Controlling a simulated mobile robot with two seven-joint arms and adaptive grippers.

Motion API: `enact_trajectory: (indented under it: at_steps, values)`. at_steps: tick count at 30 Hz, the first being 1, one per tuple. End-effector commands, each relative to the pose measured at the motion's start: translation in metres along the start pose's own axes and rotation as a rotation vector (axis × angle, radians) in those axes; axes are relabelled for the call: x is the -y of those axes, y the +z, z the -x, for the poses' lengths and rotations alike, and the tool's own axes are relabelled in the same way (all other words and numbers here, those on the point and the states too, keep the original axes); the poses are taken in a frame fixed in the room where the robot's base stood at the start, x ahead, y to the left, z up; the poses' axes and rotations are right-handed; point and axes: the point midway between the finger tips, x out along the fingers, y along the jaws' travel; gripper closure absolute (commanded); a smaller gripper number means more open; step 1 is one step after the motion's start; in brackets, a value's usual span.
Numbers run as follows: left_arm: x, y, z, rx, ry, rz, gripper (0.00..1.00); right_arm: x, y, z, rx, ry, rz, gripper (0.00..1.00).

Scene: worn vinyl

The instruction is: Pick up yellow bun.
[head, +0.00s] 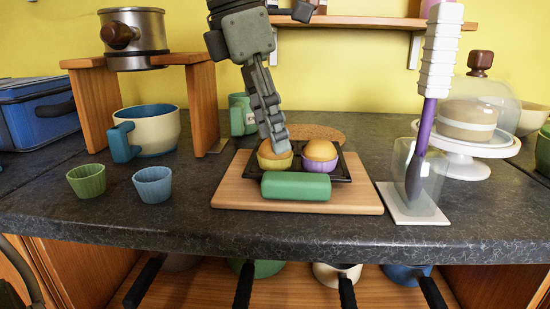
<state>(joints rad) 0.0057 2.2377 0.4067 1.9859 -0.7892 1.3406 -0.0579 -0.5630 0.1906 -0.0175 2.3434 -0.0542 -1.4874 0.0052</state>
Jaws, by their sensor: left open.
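The yellow bun (270,163), a golden-topped bun in a yellow cup, sits on the left of a black tray (341,166) on a wooden board. A similar bun in a purple cup (321,155) sits just right of it. My left gripper (276,138) comes down from above, open, with its fingers at the yellow bun and hiding part of its top. I cannot tell whether they touch it. My right gripper is not in view.
A green block (296,186) lies at the tray's front, on the board (230,190). A purple-handled utensil (421,140) stands in a clear holder at right. A cake stand (462,165) is behind it. Green (88,181) and blue (153,185) cups stand left. The wooden shelf (355,21) is above.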

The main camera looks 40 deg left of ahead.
Motion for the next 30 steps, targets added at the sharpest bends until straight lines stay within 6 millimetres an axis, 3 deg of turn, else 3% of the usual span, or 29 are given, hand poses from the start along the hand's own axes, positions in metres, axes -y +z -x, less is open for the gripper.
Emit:
enact_trajectory:
  at_steps: [4,13,21,30]
  values:
    - [0.0,0.0,-0.02,-0.001,-0.001,0.001,0.52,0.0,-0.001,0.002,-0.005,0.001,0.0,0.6]
    - [-0.001,0.001,-0.025,0.002,0.0,0.002,0.52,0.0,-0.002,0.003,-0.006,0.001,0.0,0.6]
    - [-0.001,0.001,-0.025,0.002,0.0,0.002,0.86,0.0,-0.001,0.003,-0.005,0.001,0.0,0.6]
    - [-0.001,0.001,-0.023,0.003,0.001,0.002,0.87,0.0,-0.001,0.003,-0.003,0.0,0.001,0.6]
